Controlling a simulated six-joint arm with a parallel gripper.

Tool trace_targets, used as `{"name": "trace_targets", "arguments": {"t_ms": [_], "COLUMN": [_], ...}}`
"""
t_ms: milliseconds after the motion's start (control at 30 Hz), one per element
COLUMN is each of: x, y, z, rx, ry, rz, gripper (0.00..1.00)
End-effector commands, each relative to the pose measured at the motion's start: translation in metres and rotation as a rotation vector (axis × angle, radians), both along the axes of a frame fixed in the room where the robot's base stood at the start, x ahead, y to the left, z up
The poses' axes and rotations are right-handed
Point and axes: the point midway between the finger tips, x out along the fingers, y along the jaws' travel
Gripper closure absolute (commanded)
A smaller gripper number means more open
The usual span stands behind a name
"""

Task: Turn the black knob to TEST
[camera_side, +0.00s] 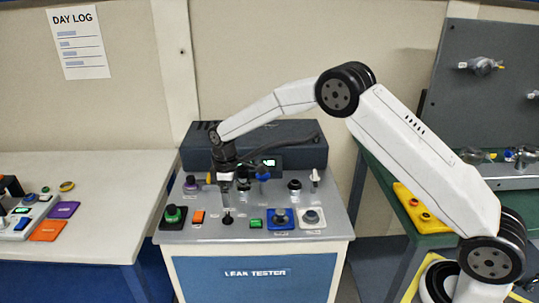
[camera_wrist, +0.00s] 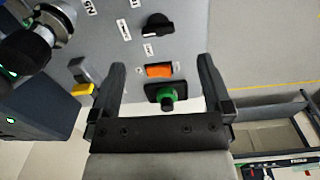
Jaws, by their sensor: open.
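The black knob (camera_wrist: 157,25) shows at the top of the wrist view, with a wing-like grip and small white labels around it, too small to read surely. In the side view it is the small black knob (camera_side: 227,217) in the front row of the panel, right of an orange switch. My gripper (camera_side: 232,188) points down above the panel, behind the front row. In the wrist view my gripper (camera_wrist: 162,66) has its fingers spread with nothing held. The knob lies beyond the fingertips, apart from them. Which label the knob points to cannot be told.
The orange switch (camera_wrist: 159,71) and green knob (camera_wrist: 167,98) show between the fingers. Several tall controls stand in the back row.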

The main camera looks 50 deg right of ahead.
Motion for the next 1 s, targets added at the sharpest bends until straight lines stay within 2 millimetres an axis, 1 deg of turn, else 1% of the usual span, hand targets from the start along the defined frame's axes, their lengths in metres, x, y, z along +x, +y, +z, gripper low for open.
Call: {"name": "trace_targets", "arguments": {"t_ms": [100,200,433,567,767,1000], "x": [0.007,0.01,0.01,0.01,0.01,0.01], "y": [0.002,0.003,0.003,0.003,0.003,0.003], "z": [-0.006,-0.008,-0.009,-0.014,-0.032,-0.062], "rx": [-0.001,-0.001,-0.001,-0.001,-0.001,0.0], "ry": [0.009,0.013,0.014,0.014,0.016,0.014], "rz": [0.031,0.043,0.046,0.045,0.045,0.045], "gripper": [0.0,0.0,0.0,0.0,0.0,0.0]}}
